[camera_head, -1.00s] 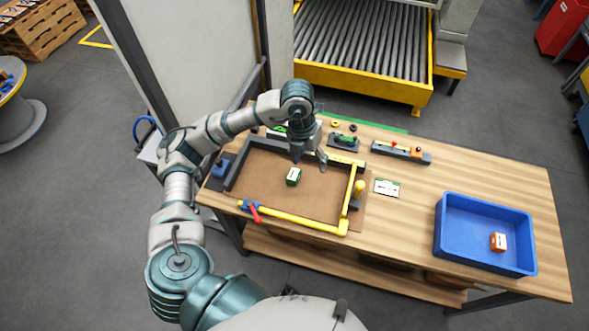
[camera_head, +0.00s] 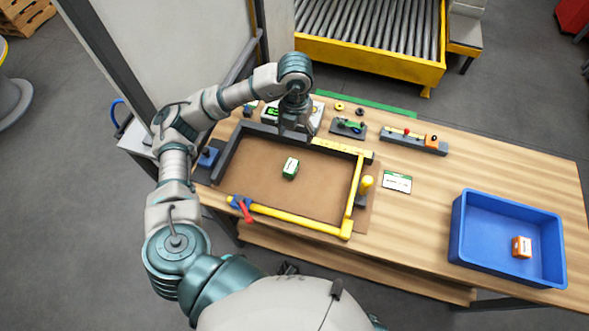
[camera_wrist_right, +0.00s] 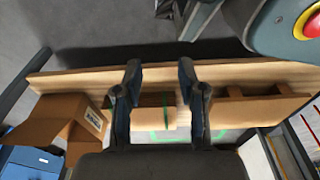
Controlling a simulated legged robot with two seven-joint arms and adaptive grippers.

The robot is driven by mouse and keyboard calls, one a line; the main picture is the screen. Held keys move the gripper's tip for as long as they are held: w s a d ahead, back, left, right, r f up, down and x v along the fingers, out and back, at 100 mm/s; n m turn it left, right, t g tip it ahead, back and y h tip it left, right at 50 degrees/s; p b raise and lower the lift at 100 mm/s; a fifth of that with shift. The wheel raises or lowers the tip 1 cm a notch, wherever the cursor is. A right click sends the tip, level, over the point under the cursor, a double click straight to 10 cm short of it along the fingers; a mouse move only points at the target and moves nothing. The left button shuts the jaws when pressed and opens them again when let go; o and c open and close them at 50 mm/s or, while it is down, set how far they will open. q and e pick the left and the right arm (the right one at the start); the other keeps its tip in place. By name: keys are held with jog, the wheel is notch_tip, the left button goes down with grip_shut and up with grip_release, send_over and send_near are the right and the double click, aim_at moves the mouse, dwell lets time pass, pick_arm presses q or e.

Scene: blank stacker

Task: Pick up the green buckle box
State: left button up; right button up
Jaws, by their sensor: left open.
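The green buckle box (camera_head: 290,168), a small green block with a white label, lies on the brown mat (camera_head: 262,185) inside the black and yellow frame. My left gripper (camera_head: 296,137) is open and empty, beyond the box towards the back edge of the frame. There is a gap between it and the box in the picture; its height is hard to judge. In the right wrist view my right gripper (camera_wrist_right: 160,72) has its two fingers wide apart with nothing between them. The box does not show in that view.
A blue bin (camera_head: 485,255) with an orange box (camera_head: 521,246) stands at the right of the table. A yellow knob (camera_head: 366,183) and a label card (camera_head: 397,182) lie right of the mat. A red-handled clamp (camera_head: 243,209) sits at the frame's front left corner.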

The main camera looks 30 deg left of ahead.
pick_arm(q)
jog(key=b, duration=0.2)
send_over(291, 165)
notch_tip(291, 165, down, 5)
jog(key=f, duration=0.2)
jog(key=d+f, duration=0.1)
jog(key=f, duration=0.2)
jog(key=f+b, duration=0.1)
jog(key=f, duration=0.2)
jog(key=shift+w+d, duration=0.15)
jog(key=f, duration=0.2)
jog(key=a+f, duration=0.1)
jog(key=f, duration=0.2)
jog(key=shift+s+a+f, duration=0.25)
jog(key=shift+a+f, duration=0.05)
jog(key=shift+f, duration=0.3)
jog(key=shift+d, duration=0.15)
jog(key=shift+d+r, duration=0.1)
jog(key=shift+d, duration=0.1)
jog(key=c, duration=1.3)
jog(key=shift+a, duration=0.2)
jog(key=shift+c, duration=0.2)
pick_arm(e)
jog(key=w+a+r, duration=0.1)
jog(key=w+r, duration=0.3)
jog(key=r, duration=0.4)
